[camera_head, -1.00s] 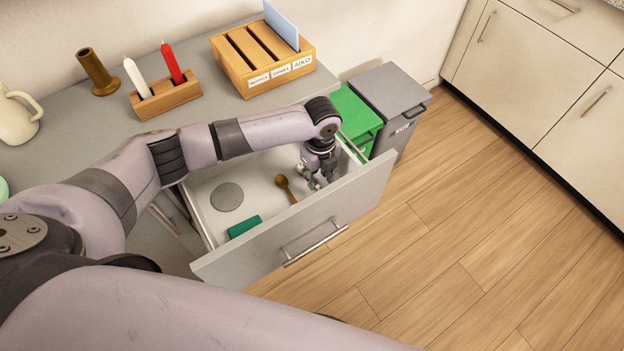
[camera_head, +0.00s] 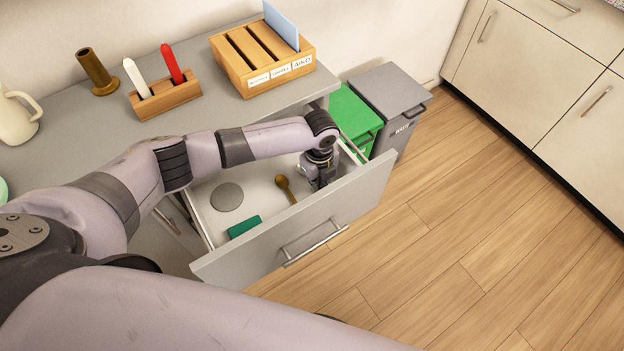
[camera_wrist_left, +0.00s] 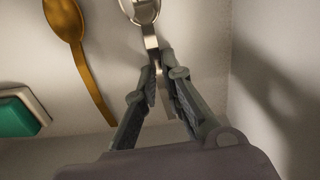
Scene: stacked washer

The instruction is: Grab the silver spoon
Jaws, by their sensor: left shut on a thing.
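The silver spoon (camera_wrist_left: 148,22) shows in the left wrist view, with its bowl at the top edge and its handle running down between the fingertips. My left gripper (camera_wrist_left: 157,75) is shut on the handle inside the open drawer. In the head view my left gripper (camera_head: 318,178) is down at the drawer's right end, and it hides the silver spoon there. My right gripper is not in view.
A brown-gold spoon (camera_head: 286,189) lies left of the gripper in the drawer (camera_head: 330,225). A green and white block (camera_head: 245,226) and a grey disc (camera_head: 227,197) lie further left. The drawer's walls are close around the gripper. Green and grey bins (camera_head: 392,95) stand beyond.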

